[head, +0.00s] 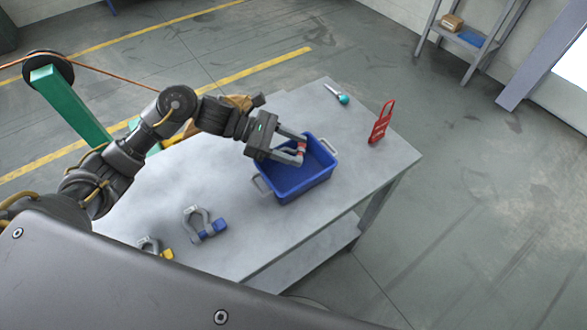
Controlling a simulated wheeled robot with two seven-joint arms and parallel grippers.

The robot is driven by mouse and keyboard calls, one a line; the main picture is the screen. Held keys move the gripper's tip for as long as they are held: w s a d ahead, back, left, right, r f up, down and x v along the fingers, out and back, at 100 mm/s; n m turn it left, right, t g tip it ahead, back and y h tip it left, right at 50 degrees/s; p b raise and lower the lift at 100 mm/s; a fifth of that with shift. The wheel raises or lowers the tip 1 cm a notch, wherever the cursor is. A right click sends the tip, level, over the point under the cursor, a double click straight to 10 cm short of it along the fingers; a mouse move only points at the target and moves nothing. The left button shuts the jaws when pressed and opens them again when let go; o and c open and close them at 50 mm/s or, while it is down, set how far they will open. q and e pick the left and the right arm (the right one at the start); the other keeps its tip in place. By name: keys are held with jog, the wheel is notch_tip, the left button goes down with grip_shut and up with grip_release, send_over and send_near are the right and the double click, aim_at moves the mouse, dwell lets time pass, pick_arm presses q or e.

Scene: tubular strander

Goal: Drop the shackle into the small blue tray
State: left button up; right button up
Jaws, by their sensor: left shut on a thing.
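The small blue tray (296,190), with grey handles, stands on the grey table towards its right side. The visible part of the tray floor looks empty. My right gripper is out of view.
A grey shackle with a blue pin (211,230) and one with a yellow pin (165,253) lie on the near left of the table (262,232). A red tag-like thing (381,123) and a teal-handled tool (341,98) are at the far right. The table's front middle is clear.

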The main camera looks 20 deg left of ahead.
pick_arm(q)
jog(key=o, duration=1.2)
jog(key=shift+c, duration=0.2)
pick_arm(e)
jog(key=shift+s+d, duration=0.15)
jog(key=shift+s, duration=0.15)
pick_arm(q)
jog(key=shift+a+r, duration=0.1)
jog(key=shift+a, duration=0.25)
jog(key=b+v, duration=0.3)
jog(key=v, duration=0.7)
jog(key=shift+b, duration=0.35)
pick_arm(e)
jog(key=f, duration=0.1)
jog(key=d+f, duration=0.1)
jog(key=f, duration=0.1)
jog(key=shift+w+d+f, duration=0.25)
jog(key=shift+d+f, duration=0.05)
pick_arm(q)
jog(key=shift+s+r, duration=0.1)
jog(key=shift+r, duration=0.05)
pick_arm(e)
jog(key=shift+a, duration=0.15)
